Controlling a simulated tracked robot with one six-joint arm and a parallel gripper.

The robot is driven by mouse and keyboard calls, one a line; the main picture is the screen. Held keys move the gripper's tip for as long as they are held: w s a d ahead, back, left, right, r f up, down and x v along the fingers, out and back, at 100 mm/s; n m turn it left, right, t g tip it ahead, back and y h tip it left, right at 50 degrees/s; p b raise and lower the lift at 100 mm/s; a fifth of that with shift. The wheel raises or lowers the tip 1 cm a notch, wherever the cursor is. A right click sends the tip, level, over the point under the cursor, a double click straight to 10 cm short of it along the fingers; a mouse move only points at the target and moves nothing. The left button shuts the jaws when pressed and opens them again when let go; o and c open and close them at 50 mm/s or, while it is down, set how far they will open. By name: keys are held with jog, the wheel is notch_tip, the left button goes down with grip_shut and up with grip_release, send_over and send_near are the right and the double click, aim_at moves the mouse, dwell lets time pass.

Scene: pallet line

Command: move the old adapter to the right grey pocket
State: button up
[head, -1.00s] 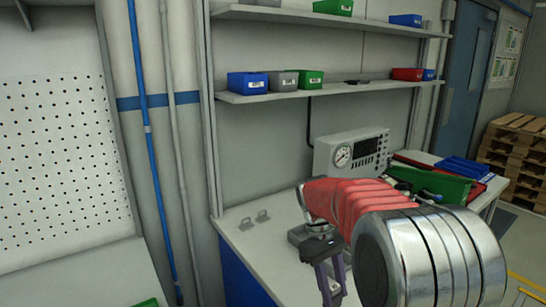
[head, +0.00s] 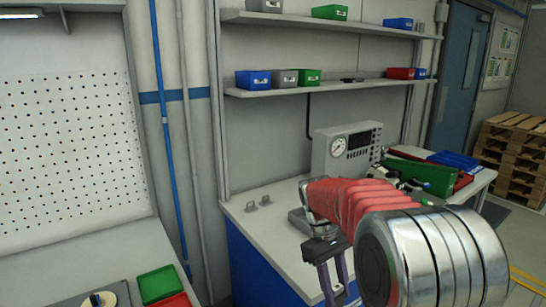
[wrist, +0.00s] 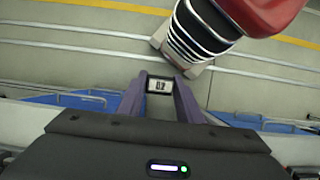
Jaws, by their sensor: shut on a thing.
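My gripper (head: 332,280) hangs at the lower middle of the head view, its purple fingers pointing down and their tips near the bottom edge. In the wrist view my gripper (wrist: 159,88) is shut on a small block with a dark face and pale marks, which I take as the old adapter (wrist: 159,85). It is held in the air between the fingertips. In the head view it cannot be made out. No right grey pocket can be identified in either view.
A grey board with a round piece (head: 98,299), a green tray (head: 160,283) and a red tray (head: 175,301) show at the lower left. A gauge box (head: 345,152) stands on the bench (head: 262,224) behind my arm. Stacked pallets (head: 512,150) stand far right.

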jog(key=shift+s, duration=0.55)
jog(key=shift+w+a+m, duration=0.25)
jog(key=shift+w+m, duration=0.15)
jog(key=shift+m, duration=0.2)
jog(key=shift+w+a+f+m+g+y, duration=0.3)
jog(key=shift+w+a+m+y, duration=0.1)
jog(key=shift+m, duration=0.2)
jog(key=w+d+f+m+y, duration=0.1)
jog(key=w+f+m, duration=0.2)
jog(key=f, duration=0.5)
jog(key=shift+w+d+m+y, duration=0.25)
jog(key=shift+d+m+y, duration=0.1)
jog(key=shift+m, duration=0.25)
jog(key=w+x, duration=0.1)
jog(key=x, duration=1.3)
jog(key=shift+f, duration=0.45)
